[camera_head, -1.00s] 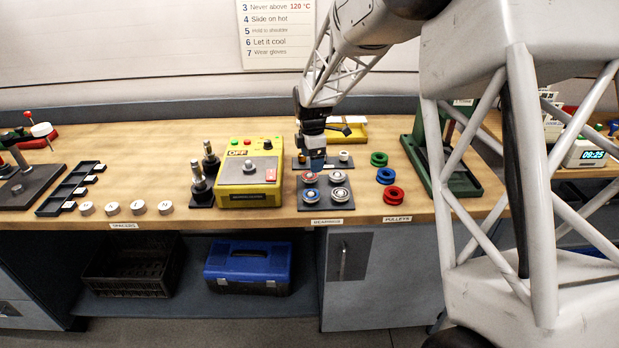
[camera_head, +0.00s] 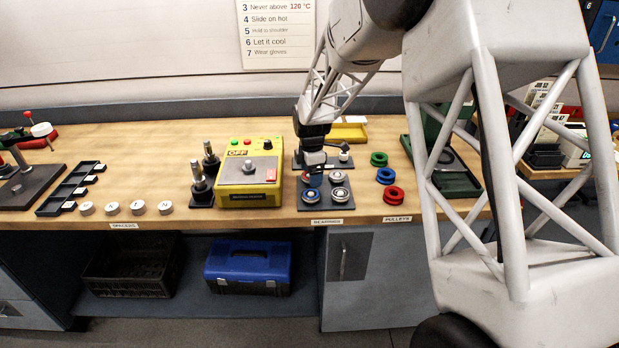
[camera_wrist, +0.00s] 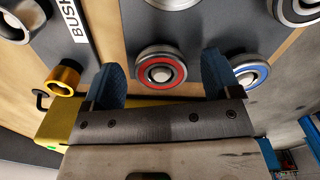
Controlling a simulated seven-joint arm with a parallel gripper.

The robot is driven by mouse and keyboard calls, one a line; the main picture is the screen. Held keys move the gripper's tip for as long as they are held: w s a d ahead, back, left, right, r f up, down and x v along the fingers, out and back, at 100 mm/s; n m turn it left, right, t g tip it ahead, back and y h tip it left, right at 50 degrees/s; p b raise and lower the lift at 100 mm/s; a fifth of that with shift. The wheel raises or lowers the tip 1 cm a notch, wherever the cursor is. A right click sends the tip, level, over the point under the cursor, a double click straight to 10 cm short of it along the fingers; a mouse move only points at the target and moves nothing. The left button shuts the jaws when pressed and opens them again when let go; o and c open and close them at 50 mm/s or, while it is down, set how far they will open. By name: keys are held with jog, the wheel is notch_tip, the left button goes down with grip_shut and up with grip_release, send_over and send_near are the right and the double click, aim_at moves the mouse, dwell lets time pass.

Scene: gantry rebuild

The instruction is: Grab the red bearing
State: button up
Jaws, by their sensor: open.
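The red bearing (camera_wrist: 160,68), a metal ring with a red band, shows in the wrist view between the two blue fingers of my gripper (camera_wrist: 160,76). The fingers are apart and not closed on it. How far they reach down beside it I cannot tell. In the head view my gripper (camera_head: 312,165) is over the back-left part of the dark bearing board (camera_head: 347,207), and it mostly hides the red bearing there. The blue-banded bearing (camera_wrist: 250,70) lies beside the red one, and in the head view it is at the front left (camera_head: 311,195).
Other bearings (camera_head: 340,194) stand close by on the board. Green, blue and red pulleys (camera_head: 393,195) lie to the right. The yellow heater box (camera_head: 249,185) stands to the left. A brass bushing (camera_wrist: 63,79) is near the left finger in the wrist view.

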jog(key=shift+c, duration=0.4)
jog(key=c, duration=1)
jog(key=shift+r, duration=0.8)
notch_tip(320, 180, up, 2)
jog(key=shift+r, duration=0.15)
jog(key=s+d, duration=0.1)
jog(key=s, duration=0.4)
jog(key=s+d, duration=0.1)
jog(key=s, duration=0.4)
jog(key=s+r, duration=0.1)
jog(key=s, duration=0.4)
jog(key=shift+s+d, duration=0.35)
jog(key=shift+d, duration=0.05)
